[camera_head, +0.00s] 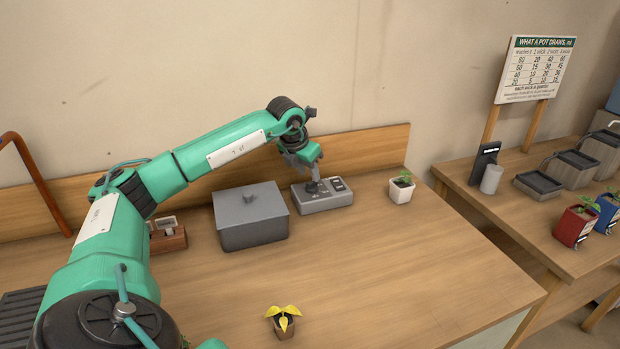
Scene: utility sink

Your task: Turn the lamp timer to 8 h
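The lamp timer (340,201) is a grey box with a dark display or label at its right and a dark knob on top. It stands on the wooden bench against the back board. My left gripper (311,180) points down at the knob, with its fingertips at or just above it. The fingers overlap the knob and are too small to show whether they are closed on it. The knob's setting cannot be read. My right gripper is not in view.
A grey lidded box (252,222) stands just left of the timer, and a white pot with a seedling (401,188) to its right. A small yellow plant (283,320) stands at the front. The bench's right middle is clear. A side table (510,205) holds trays and pots.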

